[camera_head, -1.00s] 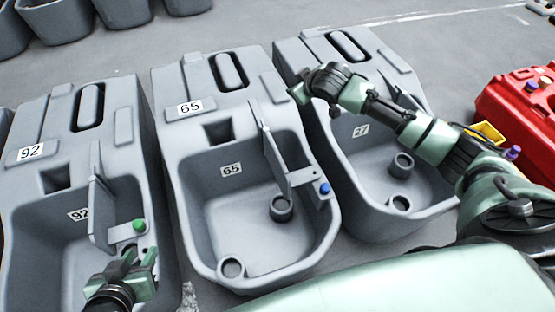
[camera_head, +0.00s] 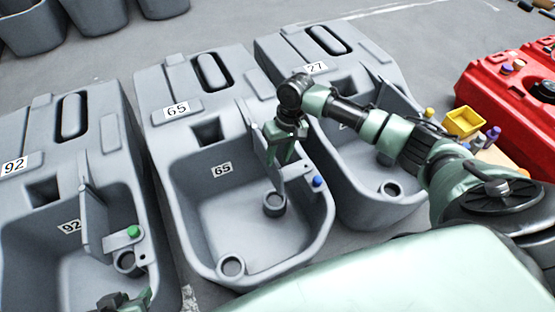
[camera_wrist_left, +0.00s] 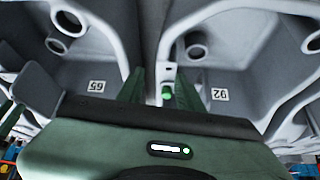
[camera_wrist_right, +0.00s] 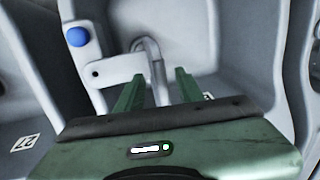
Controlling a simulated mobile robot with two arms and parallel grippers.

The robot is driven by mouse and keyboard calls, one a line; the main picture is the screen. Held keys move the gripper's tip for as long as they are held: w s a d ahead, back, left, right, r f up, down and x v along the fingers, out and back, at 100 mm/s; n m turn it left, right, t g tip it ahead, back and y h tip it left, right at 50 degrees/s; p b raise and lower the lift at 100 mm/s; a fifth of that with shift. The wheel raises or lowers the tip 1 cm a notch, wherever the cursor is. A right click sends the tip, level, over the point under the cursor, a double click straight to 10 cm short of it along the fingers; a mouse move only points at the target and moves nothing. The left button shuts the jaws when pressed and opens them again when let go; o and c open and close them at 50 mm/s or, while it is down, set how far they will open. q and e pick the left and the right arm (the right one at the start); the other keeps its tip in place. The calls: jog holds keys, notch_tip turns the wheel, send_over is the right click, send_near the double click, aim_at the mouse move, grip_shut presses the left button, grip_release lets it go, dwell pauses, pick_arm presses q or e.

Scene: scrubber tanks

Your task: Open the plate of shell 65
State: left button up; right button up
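Shell 65 (camera_head: 188,205) is the grey open tank in the middle of the head view, labelled 65. Its thin grey plate (camera_head: 258,148) stands upright at the right side of the basin, beside a ledge with a blue knob (camera_head: 317,181). My right gripper (camera_head: 279,155) points down at this plate and partly hides it. In the right wrist view its fingers (camera_wrist_right: 158,92) are apart, with a thin grey edge showing between them; I cannot tell whether they touch it. The blue knob (camera_wrist_right: 78,37) is at upper left there. My left gripper (camera_head: 138,299) is low at the left; its fingers (camera_wrist_left: 165,88) are apart and empty.
Shell 92 (camera_head: 150,215), with a green knob (camera_head: 133,231), stands at left, close to my left gripper. Shell 27 (camera_head: 345,205) stands at right, under my right arm. A red container (camera_head: 490,85) and yellow box (camera_head: 463,122) are at far right.

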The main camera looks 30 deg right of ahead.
jog(key=shift+a+f, duration=0.1)
jog(key=shift+f, duration=0.45)
pick_arm(q)
jog(key=shift+w+d+r+t, duration=0.15)
jog(key=shift+w+r+t, duration=0.15)
jog(key=shift+w, duration=0.2)
jog(key=shift+w+d+r+t, duration=0.2)
jog(key=shift+w+t, duration=0.1)
jog(key=shift+w, duration=0.15)
pick_arm(e)
grip_shut()
